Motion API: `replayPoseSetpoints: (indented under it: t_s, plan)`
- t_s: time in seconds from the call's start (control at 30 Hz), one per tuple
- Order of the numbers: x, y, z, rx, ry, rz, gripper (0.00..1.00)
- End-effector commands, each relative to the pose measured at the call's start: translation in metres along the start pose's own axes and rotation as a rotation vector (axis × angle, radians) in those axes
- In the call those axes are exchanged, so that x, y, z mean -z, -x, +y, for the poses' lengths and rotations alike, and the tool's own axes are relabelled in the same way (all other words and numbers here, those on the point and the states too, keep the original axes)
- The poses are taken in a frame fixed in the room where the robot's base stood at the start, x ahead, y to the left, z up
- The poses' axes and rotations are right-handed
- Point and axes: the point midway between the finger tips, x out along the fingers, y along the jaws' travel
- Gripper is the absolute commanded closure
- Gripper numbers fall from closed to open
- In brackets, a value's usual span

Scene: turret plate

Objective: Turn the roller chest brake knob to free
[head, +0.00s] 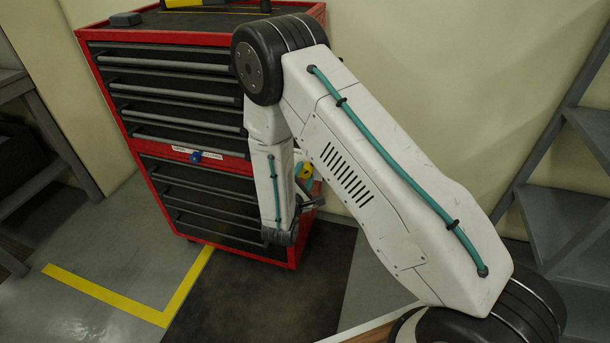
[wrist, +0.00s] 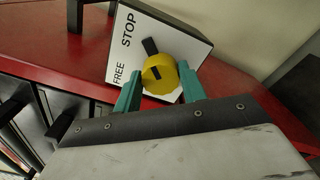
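The brake knob (wrist: 160,74) is a round yellow dial with a dark slot. It sits on a white plate (wrist: 176,34) printed STOP and FREE. A black tab (wrist: 150,46) sticks out of the knob's upper side, nearer STOP than FREE. My gripper (wrist: 160,68) has its two teal fingers apart, one on each side of the knob. I see no clear grip on it; whether a fingertip touches it is hard to tell. In the head view the knob (head: 305,172) is a small yellow patch beside the roller chest (head: 222,154), partly hidden by my arm.
The red chest has several dark drawers with bar handles and a blue knob (head: 195,157) on its front. Grey shelving (head: 565,220) stands at the right, and a grey bench (head: 35,130) at the left. Yellow tape (head: 105,293) marks the floor.

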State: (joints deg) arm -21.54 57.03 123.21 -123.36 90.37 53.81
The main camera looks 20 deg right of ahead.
Motion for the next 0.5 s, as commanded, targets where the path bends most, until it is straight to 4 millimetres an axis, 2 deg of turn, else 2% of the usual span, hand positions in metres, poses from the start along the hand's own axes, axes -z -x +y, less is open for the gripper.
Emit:
replayPoseSetpoints:
  t_s: [0.27, 0.5]
  plan:
    - [0.0005, 0.0004, 0.0008, -0.001, 0.022, 0.001, 0.82]
    - [0.0008, 0.0006, 0.0012, 0.000, 0.138, 0.003, 0.82]
